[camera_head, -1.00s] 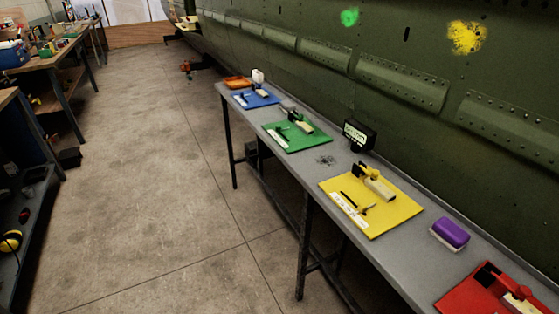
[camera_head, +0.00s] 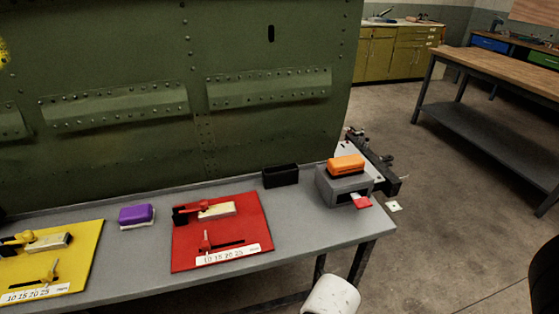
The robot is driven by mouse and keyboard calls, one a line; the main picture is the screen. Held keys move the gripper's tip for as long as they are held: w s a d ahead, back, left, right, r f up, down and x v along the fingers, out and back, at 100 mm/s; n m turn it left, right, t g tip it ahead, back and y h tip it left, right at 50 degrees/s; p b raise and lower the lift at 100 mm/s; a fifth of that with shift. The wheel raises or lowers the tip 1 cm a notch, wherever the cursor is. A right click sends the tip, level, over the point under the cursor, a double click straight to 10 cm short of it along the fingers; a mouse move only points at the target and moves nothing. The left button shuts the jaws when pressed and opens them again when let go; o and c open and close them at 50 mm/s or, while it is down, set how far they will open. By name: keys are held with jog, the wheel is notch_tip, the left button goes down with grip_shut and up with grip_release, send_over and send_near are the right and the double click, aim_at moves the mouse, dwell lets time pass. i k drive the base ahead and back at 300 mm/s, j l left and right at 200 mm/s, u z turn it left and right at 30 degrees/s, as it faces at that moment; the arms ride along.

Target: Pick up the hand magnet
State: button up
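No object is clearly marked as the hand magnet. Two handle-like blocks are in view, and I cannot tell which, if either, is the magnet. A purple block (camera_head: 136,215) with a pale underside lies on the grey bench between the yellow and red boards. An orange block (camera_head: 346,165) with a dark base sits on top of a grey box (camera_head: 342,187) at the bench's right end. A red tab (camera_head: 362,202) sticks out at the front of that box. My gripper is not in view.
The grey bench (camera_head: 300,235) carries a yellow board (camera_head: 84,262) and a red board (camera_head: 241,240) with tools, plus a black open holder (camera_head: 281,176). The green fuselage (camera_head: 230,45) rises behind it. Open floor (camera_head: 450,225) lies right, before a wooden-topped table (camera_head: 500,75).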

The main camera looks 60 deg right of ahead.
aim_at(352, 165)
jog(key=i+j+z, duration=0.1)
jog(key=j+z, duration=0.25)
jog(key=i+j+z, duration=0.1)
jog(key=j+z, duration=0.65)
jog(key=i+l, duration=0.05)
